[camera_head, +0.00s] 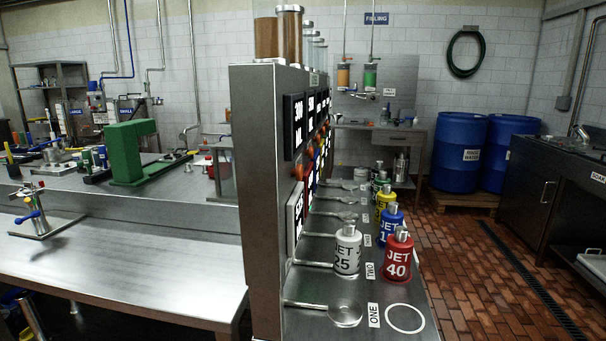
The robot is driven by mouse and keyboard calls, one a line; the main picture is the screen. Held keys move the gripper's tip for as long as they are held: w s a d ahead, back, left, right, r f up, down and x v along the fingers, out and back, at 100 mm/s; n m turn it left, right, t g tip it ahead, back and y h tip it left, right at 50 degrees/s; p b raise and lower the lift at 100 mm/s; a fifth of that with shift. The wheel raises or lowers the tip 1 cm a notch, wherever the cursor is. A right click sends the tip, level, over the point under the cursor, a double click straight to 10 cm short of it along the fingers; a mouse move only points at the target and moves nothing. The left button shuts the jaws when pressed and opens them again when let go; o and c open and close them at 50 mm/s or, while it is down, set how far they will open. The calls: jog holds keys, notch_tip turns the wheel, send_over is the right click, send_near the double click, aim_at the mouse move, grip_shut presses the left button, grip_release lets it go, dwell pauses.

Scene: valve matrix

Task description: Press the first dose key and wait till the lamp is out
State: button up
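A tall grey metal dosing cabinet (262,180) stands in the middle, its front facing right and seen at a steep angle. Black signs (294,125) with white lettering run along that front, the nearest reading 300 ML. Below them are small round orange and red parts (299,172), too oblique to tell keys from lamps or whether any is lit. The nearest station has a label ONE (374,315), a round metal piece on a rod (345,315) and a white ring (405,318). My gripper is not in view.
A white JET 25 bottle (347,251) and a red JET 40 bottle (398,257) stand on the ledge near label TWO (370,270), with blue and yellow bottles behind. A steel bench (130,265) fills the left. The brick floor (480,270) on the right is open.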

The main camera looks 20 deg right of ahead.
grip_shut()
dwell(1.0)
